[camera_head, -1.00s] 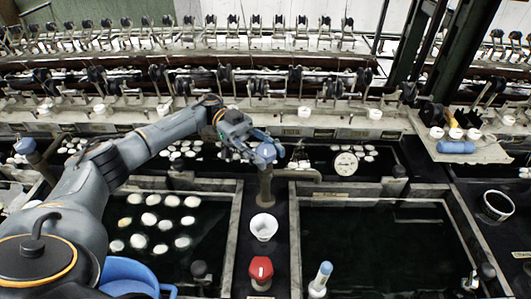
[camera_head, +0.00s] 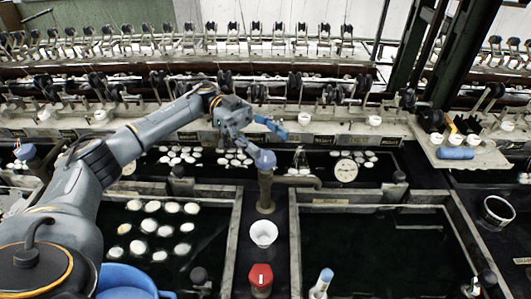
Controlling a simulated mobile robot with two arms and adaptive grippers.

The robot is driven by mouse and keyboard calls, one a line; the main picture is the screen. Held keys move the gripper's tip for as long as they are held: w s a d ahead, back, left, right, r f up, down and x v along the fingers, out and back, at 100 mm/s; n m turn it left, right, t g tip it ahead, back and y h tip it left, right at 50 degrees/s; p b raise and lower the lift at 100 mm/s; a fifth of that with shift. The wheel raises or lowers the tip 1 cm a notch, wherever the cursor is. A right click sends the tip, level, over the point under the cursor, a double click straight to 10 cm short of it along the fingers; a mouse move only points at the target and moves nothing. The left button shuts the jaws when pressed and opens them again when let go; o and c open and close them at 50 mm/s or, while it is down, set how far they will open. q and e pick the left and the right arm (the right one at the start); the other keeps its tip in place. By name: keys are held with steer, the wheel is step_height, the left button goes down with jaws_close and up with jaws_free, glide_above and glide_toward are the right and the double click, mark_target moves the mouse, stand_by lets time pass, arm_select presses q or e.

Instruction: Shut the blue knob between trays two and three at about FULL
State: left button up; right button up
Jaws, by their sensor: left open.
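The blue knob (camera_head: 265,159) sits on top of a brown upright pipe (camera_head: 265,190) between the left basin (camera_head: 236,225) with floating white cocoons and the dark right basin (camera_head: 295,235). My left gripper (camera_head: 262,138) is open and empty, with its fingers just above and behind the knob in the picture. I see a small gap to the knob, though one finger lies close to it. The knob's marking is too small to read. A round white dial (camera_head: 345,170) stands to the right of the pipe. My right gripper is not in view.
Another blue knob (camera_head: 26,152) is at far left. A blue roll (camera_head: 455,154) lies on the right shelf.

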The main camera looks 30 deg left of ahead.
mark_target(266, 155)
arm_select(q)
steer(key=shift+r, duration=2.25)
